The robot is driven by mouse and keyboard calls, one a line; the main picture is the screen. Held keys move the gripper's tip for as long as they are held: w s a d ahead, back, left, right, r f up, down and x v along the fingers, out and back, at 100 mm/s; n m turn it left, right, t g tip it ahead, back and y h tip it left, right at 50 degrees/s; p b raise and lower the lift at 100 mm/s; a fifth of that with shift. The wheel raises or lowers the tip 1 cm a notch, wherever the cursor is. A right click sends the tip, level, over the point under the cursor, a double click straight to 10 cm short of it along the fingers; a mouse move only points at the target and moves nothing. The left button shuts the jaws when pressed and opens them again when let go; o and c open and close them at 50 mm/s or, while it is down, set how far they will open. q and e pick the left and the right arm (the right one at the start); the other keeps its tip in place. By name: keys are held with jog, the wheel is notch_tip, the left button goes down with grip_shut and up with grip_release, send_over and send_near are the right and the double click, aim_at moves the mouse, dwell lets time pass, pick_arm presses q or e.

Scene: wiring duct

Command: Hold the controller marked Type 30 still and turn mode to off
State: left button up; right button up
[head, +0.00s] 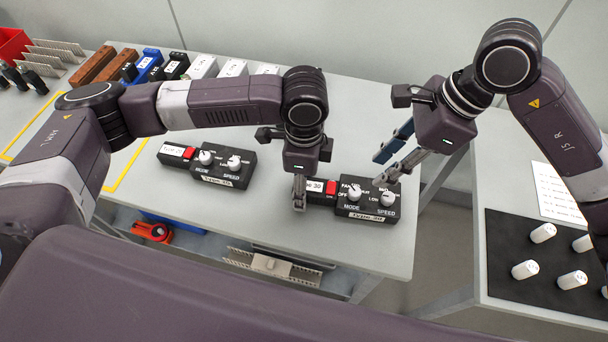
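The controller marked Type 30 (366,213) is a black box on the grey table with a narrow left part, a red switch (331,188) and two white knobs. The mode knob (354,191) is the left one, with FAN and OFF printed beside it; its exact setting is too small to read. The speed knob (388,198) is on the right. My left gripper (299,200) points down at the controller's left end and covers part of its label; its finger gap is hidden. My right gripper (379,171) is open above the controller's right half, fingers apart, its lower fingertip close to the speed knob.
A similar controller marked Type 20 (222,170) lies to the left. Brown, blue, black and white modules (148,62) line the table's back edge. A side table (495,300) at right holds a black mat (540,246) with white knobs.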

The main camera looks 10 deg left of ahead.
pick_arm(q)
jog(key=shift+f, duration=0.2)
jog(key=shift+c, duration=0.6)
jog(key=c, duration=1.3)
